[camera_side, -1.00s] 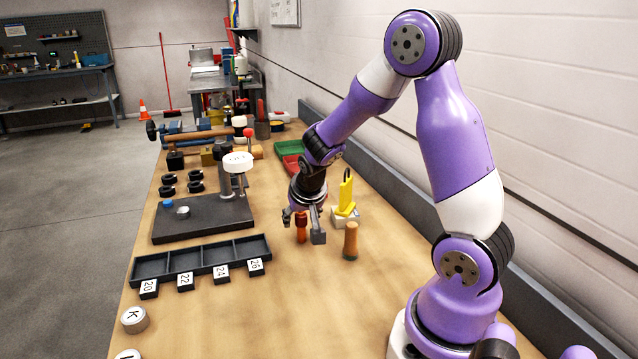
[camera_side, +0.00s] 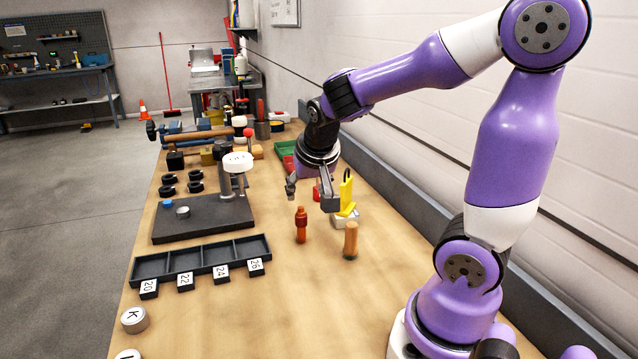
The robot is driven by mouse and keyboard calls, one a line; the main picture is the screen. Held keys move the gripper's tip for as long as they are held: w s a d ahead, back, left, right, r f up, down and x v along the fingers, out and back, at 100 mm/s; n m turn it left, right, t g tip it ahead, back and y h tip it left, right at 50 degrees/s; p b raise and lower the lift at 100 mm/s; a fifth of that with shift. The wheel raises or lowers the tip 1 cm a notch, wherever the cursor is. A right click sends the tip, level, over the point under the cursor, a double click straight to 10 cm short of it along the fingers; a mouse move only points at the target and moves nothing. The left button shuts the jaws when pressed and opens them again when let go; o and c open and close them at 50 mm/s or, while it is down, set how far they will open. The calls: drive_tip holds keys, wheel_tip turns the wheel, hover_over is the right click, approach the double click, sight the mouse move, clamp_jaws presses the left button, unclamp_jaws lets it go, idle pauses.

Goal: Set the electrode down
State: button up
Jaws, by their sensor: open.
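The electrode, a slim copper-orange piece with a darker collar (camera_side: 301,226), stands upright on the wooden bench in the side view. My gripper (camera_side: 311,197) is open and empty, above and slightly behind the electrode, with its fingers spread and clear of it. Nothing hides the electrode's body.
A tan wooden cylinder (camera_side: 351,240) stands right of the electrode. A yellow upright piece on a pale base (camera_side: 346,195) is close beside my right finger. A dark compartment tray (camera_side: 205,260) and dark plate (camera_side: 203,222) lie left. The bench front is largely clear.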

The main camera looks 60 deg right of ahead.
drive_tip(key=s+a+r+n+y, duration=0.2)
drive_tip(key=s+a+n, duration=0.1)
drive_tip(key=a, duration=0.3)
drive_tip(key=s+a+r+n+t+y, duration=0.1)
drive_tip(key=s+a+n+y, duration=0.1)
drive_tip(key=s+a+n, duration=0.2)
drive_tip(key=a+n, duration=0.2)
drive_tip(key=shift+s+a+r, duration=0.2)
drive_tip(key=shift+a+r, duration=0.1)
drive_tip(key=shift+r, duration=0.1)
idle(0.4)
